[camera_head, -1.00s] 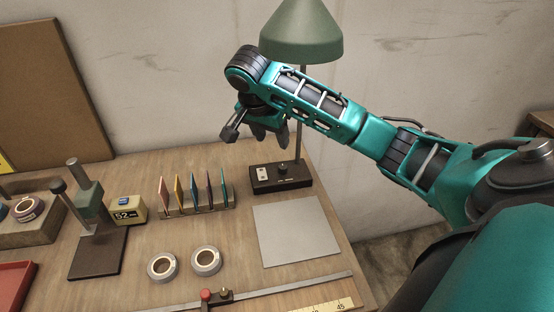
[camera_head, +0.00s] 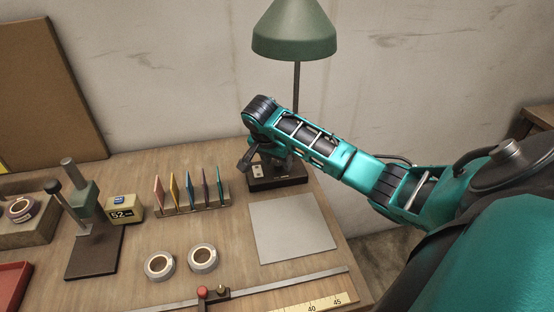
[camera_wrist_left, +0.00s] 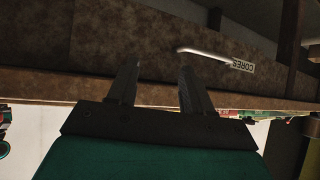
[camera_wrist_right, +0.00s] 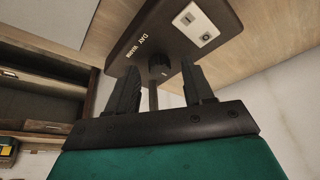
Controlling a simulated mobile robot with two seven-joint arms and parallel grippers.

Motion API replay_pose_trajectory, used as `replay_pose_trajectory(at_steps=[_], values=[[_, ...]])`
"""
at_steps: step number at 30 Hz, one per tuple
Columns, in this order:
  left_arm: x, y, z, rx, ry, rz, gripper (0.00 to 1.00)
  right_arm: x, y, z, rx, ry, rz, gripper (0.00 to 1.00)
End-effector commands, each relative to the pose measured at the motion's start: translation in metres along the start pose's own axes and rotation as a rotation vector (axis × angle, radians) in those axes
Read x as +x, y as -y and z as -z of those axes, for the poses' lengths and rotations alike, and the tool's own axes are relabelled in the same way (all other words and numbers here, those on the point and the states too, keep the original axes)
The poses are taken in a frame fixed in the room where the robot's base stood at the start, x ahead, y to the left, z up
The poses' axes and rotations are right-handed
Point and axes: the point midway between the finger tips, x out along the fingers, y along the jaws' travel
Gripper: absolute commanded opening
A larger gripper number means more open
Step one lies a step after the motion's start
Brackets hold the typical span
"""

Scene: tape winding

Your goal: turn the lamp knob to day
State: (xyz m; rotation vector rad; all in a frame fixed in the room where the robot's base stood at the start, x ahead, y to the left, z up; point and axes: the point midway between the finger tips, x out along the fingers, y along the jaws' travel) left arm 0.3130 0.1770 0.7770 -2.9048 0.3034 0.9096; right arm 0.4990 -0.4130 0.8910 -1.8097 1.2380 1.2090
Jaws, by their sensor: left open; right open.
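The lamp's dark base (camera_head: 290,182) stands at the back right of the bench, under the green shade (camera_head: 294,32). In the right wrist view the base (camera_wrist_right: 214,50) shows a black round knob (camera_wrist_right: 159,66), with the words DAY and WARM printed beside it. My right gripper (camera_wrist_right: 163,82) is open, its two fingers on either side of the knob in that view. I cannot tell whether they touch it. In the head view my right arm hides the knob. My left gripper (camera_wrist_left: 154,78) is open and empty, seen only in the left wrist view.
A grey mat (camera_head: 292,228) lies in front of the lamp. A rack of coloured cards (camera_head: 226,196), a small yellow display (camera_head: 125,210) and two tape rolls (camera_head: 203,258) are to the left. A metal rail (camera_head: 260,291) runs along the front.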

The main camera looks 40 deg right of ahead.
Motion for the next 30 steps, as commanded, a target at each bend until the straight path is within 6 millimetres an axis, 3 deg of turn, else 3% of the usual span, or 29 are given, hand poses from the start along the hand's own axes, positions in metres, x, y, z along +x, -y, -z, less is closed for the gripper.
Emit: replay_pose_trajectory(at_steps=[9, 25, 30], values=[[0.0014, 0.0007, 0.0032, 0.001, -0.007, 0.001, 0.5, 0.003, -0.0003, 0.0001, 0.0, 0.0, -0.001, 0.52], [0.0016, 0.0011, 0.0038, 0.001, -0.008, 0.002, 0.5, 0.0025, -0.0001, 0.0001, 0.001, 0.0, 0.0, 0.01], [0.0014, 0.0011, 0.0033, 0.001, -0.007, 0.002, 0.5, 0.0027, -0.0007, -0.0001, -0.019, 0.001, 0.008, 0.0]])
